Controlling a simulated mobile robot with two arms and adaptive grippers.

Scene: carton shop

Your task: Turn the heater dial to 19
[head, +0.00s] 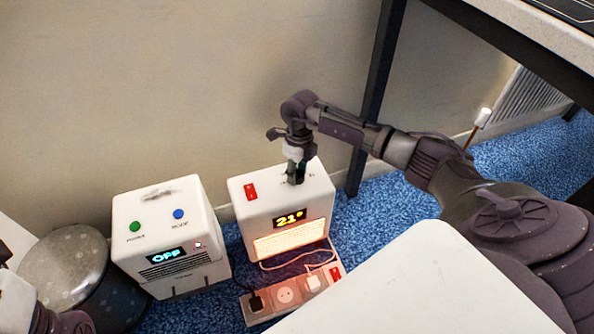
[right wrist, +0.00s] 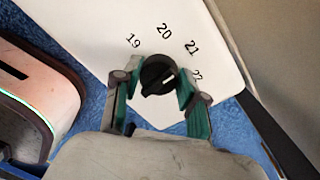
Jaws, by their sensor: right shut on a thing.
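The white heater (head: 285,205) stands on the floor near the wall. Its display (head: 289,217) reads 21°, and its front grille glows. The black dial (right wrist: 158,75) sits on its top, with printed numbers 19, 20, 21 and 22 around it in the right wrist view. A short white mark shows on the dial; exactly which number it points to is hard to tell. My right gripper (head: 296,178) reaches down to the heater's top from above. In the right wrist view its green fingers (right wrist: 156,98) are shut on the dial, one on each side. My left gripper's fingers are not seen.
A white box (head: 170,235) with green and blue buttons and an OFF display stands left of the heater. A power strip (head: 288,295) with plugs lies in front. A red switch (head: 251,191) is on the heater. A table leg (head: 376,95) stands close behind the right arm.

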